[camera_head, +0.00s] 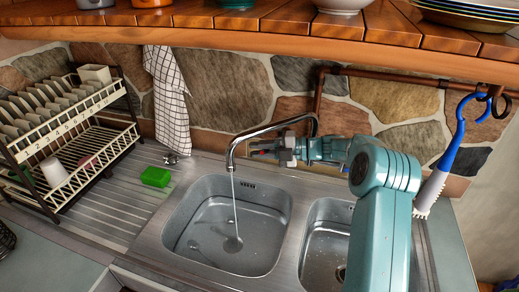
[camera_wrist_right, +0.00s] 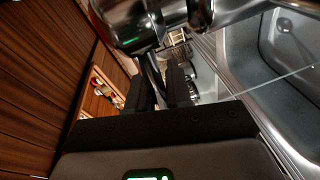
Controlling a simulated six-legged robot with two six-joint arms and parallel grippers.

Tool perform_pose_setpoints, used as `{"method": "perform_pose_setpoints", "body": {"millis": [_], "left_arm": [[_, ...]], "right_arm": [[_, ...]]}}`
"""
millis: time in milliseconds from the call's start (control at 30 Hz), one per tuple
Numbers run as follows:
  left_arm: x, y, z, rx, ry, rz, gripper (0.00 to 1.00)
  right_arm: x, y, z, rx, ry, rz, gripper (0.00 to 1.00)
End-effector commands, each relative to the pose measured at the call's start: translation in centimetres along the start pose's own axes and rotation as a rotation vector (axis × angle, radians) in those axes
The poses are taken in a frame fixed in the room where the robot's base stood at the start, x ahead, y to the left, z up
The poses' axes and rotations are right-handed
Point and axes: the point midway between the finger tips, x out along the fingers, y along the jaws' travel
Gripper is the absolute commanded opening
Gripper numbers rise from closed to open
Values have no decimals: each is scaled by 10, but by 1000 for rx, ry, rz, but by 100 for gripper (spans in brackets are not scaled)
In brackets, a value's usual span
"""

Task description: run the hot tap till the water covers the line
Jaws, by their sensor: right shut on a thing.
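The chrome tap (camera_head: 262,129) arches over the left basin (camera_head: 178,225), and a thin stream of water (camera_head: 235,203) falls from its spout into that basin. Water appears to lie in the basin bottom; I cannot make out the line or the exact level. My right gripper (camera_head: 270,151) reaches from the right to behind the spout, at the tap's base. In the right wrist view my gripper (camera_wrist_right: 166,88) is shut on a thin tap handle (camera_wrist_right: 153,70) below the chrome tap body (camera_wrist_right: 130,22). A small red patch shows by the fingers in the head view. My left gripper is out of view.
The right basin (camera_head: 318,235) lies under my right arm. A green sponge (camera_head: 156,177) sits on the drainer, with a dish rack (camera_head: 50,150) at the left. A checked towel (camera_head: 168,100) and a blue-handled brush (camera_head: 452,150) hang nearby. A wooden shelf (camera_head: 230,37) runs overhead.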

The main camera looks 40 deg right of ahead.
Motion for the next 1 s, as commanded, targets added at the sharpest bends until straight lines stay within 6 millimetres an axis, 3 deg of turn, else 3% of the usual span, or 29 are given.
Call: {"method": "perform_pose_setpoints", "body": {"millis": [67, 100, 167, 567, 1000], "left_arm": [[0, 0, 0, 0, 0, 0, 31], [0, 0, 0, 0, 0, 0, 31], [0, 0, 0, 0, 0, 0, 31], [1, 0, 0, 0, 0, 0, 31], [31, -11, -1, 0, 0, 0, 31]], "right_arm": [[0, -1, 0, 1, 0, -1, 0], [0, -1, 0, 1, 0, -1, 23], [0, -1, 0, 1, -1, -1, 40], [3, 1, 1, 7, -38, 7, 40], [35, 4, 26, 67, -461, 81, 40]]}}
